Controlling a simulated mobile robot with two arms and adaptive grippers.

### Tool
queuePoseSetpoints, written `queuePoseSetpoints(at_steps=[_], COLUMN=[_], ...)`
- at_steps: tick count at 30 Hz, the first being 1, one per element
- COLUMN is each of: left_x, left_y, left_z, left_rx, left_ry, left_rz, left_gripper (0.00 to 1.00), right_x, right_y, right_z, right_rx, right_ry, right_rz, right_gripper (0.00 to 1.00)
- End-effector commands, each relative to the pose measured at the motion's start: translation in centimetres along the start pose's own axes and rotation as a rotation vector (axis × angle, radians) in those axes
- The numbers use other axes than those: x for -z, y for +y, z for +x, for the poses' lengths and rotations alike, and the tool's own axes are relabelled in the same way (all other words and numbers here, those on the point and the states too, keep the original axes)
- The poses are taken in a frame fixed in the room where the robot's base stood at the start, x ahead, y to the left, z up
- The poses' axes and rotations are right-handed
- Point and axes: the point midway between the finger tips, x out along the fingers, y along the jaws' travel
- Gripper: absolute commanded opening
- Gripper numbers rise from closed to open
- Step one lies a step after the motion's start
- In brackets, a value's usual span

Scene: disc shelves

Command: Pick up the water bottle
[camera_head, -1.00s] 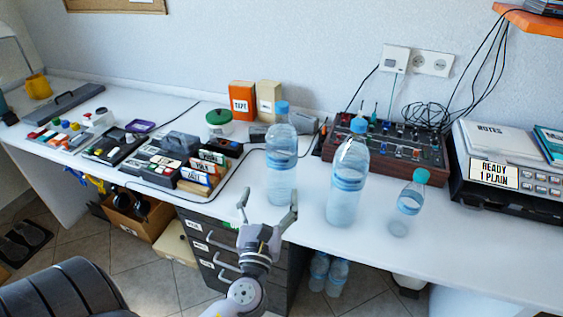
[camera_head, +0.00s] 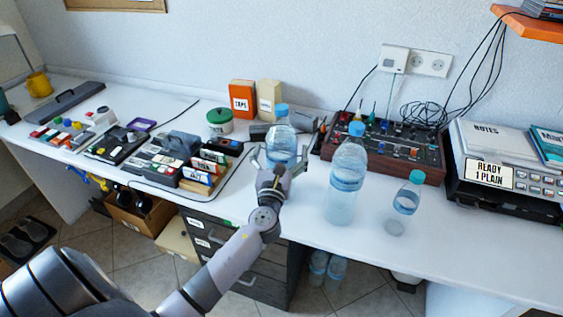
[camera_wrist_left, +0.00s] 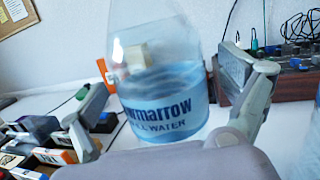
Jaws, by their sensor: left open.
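A large bottle (camera_head: 347,178) and a smaller teal-capped bottle (camera_head: 405,205) stand to the right. My right gripper is not in view.
A wooden-sided mixer (camera_head: 400,152) stands behind the bottles. A black device with notes (camera_head: 500,175) is at the right. Trays of cartridges (camera_head: 195,160), a green-lidded jar (camera_head: 219,122) and an orange box (camera_head: 242,97) are to the left. Front desk space at right is clear.

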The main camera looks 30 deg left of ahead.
Motion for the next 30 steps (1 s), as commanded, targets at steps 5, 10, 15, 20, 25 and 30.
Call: queuePoseSetpoints(at_steps=[5,10,15,20,25,30], left_x=[0.06,0.06,0.05,0.05,0.05,0.05], left_y=[0.03,0.02,0.01,0.01,0.01,0.02], left_z=[1.29,1.28,1.26,1.25,1.25,1.25], left_rx=[0.0,0.0,0.0,0.0,0.0,0.0], left_ry=[0.001,0.001,0.001,0.001,0.001,0.001], left_rz=[0.0,0.0,0.0,0.0,0.0,0.0], left_gripper=[0.95,0.95,0.85,0.74,0.63,0.51], right_x=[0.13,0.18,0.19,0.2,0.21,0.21], right_y=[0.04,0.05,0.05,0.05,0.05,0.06], right_z=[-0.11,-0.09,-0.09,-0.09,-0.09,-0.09], right_rx=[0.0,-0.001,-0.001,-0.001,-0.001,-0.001], right_ry=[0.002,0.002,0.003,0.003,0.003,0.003], right_rz=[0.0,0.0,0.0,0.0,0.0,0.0], right_gripper=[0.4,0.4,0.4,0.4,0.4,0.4])
